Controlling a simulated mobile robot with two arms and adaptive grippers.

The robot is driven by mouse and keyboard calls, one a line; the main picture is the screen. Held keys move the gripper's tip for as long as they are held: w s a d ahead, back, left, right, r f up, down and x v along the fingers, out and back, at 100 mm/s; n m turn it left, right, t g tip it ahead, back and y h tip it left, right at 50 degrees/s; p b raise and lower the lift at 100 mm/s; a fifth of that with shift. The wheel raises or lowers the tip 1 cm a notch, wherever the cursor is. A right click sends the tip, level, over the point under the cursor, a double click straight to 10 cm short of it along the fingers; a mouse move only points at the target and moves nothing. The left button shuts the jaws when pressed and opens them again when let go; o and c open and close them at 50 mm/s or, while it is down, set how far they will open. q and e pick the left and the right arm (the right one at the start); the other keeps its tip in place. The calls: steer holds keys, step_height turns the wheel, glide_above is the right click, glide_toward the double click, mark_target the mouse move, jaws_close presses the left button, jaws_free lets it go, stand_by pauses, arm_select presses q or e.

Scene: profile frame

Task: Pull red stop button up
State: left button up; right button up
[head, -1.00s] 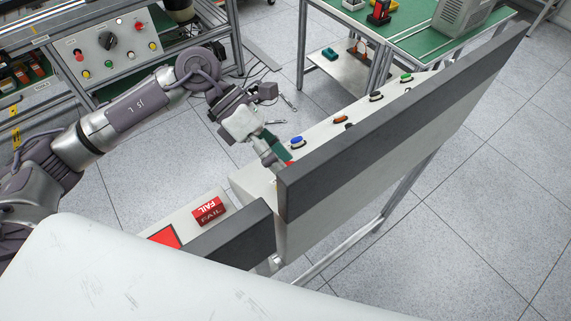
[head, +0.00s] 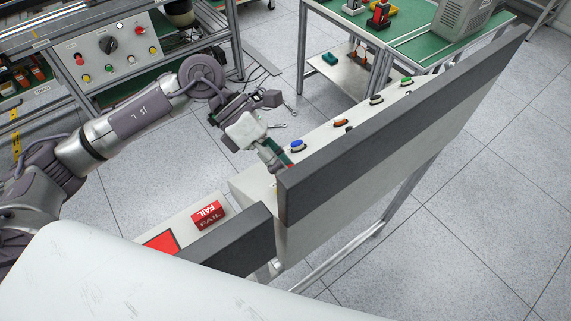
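My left gripper reaches down to this spot from the left. Its fingertips are hidden behind the board's edge, so I cannot tell whether it is open or holds the button. My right gripper is not in view.
A tall grey board (head: 400,120) stands along the panel's right side. Behind are a green-topped table (head: 420,45) and a workbench control box (head: 115,50). Open floor lies right.

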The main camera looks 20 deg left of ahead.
arm_select(q)
steer(key=shift+w+a+r, duration=0.2)
steer(key=shift+r, duration=0.1)
stand_by(0.6)
steer(key=o, duration=1.1)
steer(key=shift+o, duration=0.2)
steer(key=shift+a, duration=0.1)
steer(key=v, duration=1.2)
